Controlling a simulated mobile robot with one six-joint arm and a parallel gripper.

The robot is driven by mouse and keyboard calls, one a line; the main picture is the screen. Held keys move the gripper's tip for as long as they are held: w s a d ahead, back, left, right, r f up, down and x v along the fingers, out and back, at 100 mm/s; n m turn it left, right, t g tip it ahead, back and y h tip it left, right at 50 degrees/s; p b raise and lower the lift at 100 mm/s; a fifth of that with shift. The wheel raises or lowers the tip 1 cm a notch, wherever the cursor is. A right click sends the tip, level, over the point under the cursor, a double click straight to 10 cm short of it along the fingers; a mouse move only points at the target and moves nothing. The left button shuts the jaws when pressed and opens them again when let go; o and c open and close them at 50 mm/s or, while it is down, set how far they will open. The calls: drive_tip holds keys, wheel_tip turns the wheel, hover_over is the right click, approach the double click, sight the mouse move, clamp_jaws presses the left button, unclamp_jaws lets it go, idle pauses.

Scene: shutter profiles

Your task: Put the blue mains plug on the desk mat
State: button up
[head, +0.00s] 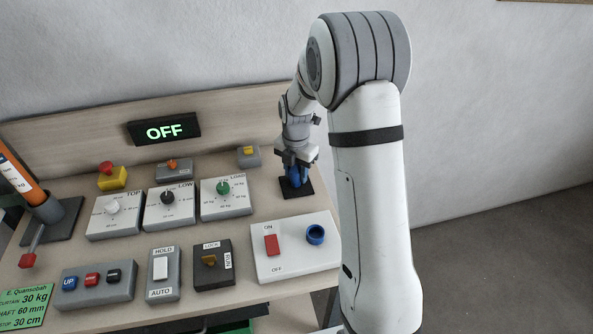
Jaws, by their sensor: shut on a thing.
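The blue mains plug (296,176) is between the fingers of my gripper (295,163), which points down and is shut on it. My gripper hides the plug's upper part. The plug is over a small black square (304,191) on the desk, which looks like the desk mat. I cannot tell whether the plug touches the mat or is just above it.
A white panel (285,259) with a red switch (271,245) and a blue round socket (315,234) lies in front of the mat. A white box with a green knob (223,188) is to its left. A display (165,131) reads OFF.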

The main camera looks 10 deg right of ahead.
drive_tip(key=shift+f, duration=0.15)
drive_tip(key=o, duration=1)
wheel_tip(320, 180, up, 12)
drive_tip(key=shift+r+b, duration=0.1)
drive_tip(key=shift+b, duration=0.25)
drive_tip(key=s+r+m+t, duration=0.1)
drive_tip(key=s+r+m, duration=0.1)
drive_tip(key=s+m, duration=1.1)
drive_tip(key=s+r+m+t, duration=0.1)
drive_tip(key=s+m+t, duration=0.1)
drive_tip(key=s+m, duration=1.2)
drive_tip(key=shift+r, duration=0.35)
drive_tip(key=shift+d, duration=0.1)
